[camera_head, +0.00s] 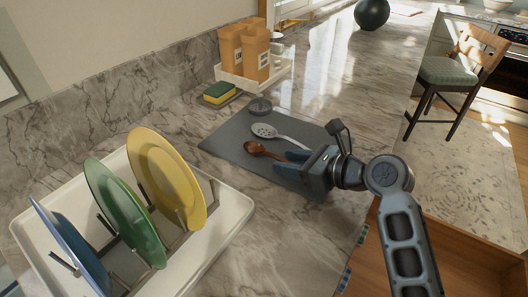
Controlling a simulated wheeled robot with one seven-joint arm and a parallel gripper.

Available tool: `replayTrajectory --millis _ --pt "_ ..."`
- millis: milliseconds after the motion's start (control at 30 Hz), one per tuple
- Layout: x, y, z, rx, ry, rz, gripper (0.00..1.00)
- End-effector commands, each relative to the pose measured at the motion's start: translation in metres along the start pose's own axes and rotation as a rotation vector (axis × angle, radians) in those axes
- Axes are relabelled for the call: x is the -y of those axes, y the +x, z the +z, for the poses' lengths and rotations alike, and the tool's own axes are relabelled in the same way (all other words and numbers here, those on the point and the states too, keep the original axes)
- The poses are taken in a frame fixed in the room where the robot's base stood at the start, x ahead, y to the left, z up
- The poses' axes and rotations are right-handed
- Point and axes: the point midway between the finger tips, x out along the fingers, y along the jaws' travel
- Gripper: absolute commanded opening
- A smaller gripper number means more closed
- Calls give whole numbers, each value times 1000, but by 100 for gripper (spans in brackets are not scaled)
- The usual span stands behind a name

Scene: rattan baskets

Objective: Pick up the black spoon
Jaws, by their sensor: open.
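I cannot make out a black spoon. A brown spoon (257,149) lies on the dark grey mat (228,141), its handle running right toward my gripper. A pale slotted spoon (264,130) lies just behind it, its handle also pointing right. My gripper (284,162) is open, low over the right part of the mat, with its fingers pointing left beside the brown spoon's handle. The gripper hides the far end of that handle and part of the mat. I cannot tell whether the handle is between the fingers.
A white dish rack (236,212) with blue, green and yellow plates stands at the front left. A small dark round item (260,106) sits at the mat's back edge. A sponge (219,93) and a white tray (229,77) with orange packages are behind. An open drawer lies at lower right.

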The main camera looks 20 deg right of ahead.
Motion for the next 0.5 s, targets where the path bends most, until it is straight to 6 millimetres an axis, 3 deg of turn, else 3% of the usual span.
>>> replayTrajectory --millis 333,500 --pt "0 8 -1 -2 0 1 41" --pt "0 8 -2 -3 1 1 25"
